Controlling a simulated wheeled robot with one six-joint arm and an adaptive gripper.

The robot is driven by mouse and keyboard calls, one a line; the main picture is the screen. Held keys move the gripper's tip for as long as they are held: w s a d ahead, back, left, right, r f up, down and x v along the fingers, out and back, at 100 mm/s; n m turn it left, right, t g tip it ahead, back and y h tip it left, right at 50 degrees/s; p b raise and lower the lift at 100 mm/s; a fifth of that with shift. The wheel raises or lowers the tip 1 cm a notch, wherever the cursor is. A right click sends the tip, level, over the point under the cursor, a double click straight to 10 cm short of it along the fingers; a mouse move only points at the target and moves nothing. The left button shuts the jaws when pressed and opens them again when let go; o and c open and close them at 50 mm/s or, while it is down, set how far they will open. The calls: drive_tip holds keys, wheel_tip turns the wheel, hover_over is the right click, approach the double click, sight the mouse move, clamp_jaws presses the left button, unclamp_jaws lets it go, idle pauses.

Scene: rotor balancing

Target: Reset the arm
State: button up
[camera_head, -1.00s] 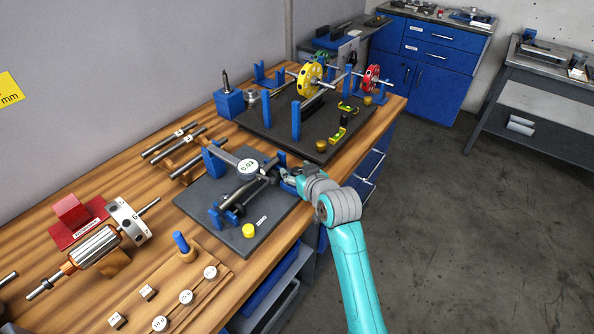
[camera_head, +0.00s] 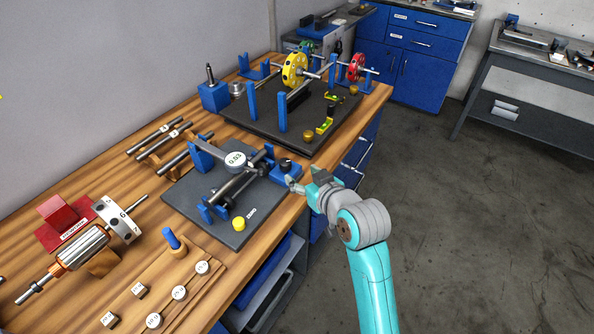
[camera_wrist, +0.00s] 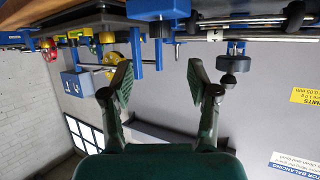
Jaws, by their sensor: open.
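My arm reaches up from the bottom right in the head view. My gripper (camera_head: 301,183) is beside the right edge of the small dark plate (camera_head: 214,232) and holds nothing. In the wrist view my gripper (camera_wrist: 158,82) has its two fingers wide apart with nothing between them. That view appears upside down, with the bench along its top edge. On the small plate are blue stands, a dark shaft, a round dial marked 0.03 (camera_head: 235,161) and a yellow knob (camera_head: 239,223).
Behind stands a larger black plate (camera_head: 262,137) with blue posts, a yellow disc (camera_head: 295,69) and a red disc (camera_head: 356,68). A rotor (camera_head: 84,247) and a wooden weight block (camera_head: 207,283) lie front left. The floor (camera_head: 470,220) to the right is clear.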

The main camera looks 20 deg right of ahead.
drive_tip(key=shift+s+r, duration=0.15)
drive_tip(key=shift+s, duration=0.15)
drive_tip(key=s+f+m+h, duration=0.1)
drive_tip(key=s+f, duration=0.6)
drive_tip(key=s, duration=0.3)
drive_tip(key=s+f+m, duration=0.1)
drive_tip(key=s+f, duration=0.5)
drive_tip(key=s, duration=0.4)
drive_tip(key=s+a+r+t, duration=0.1)
drive_tip(key=s+r, duration=0.2)
drive_tip(key=s, duration=2)
drive_tip(key=shift+r+n+h, duration=0.2)
drive_tip(key=shift+n+h, duration=0.1)
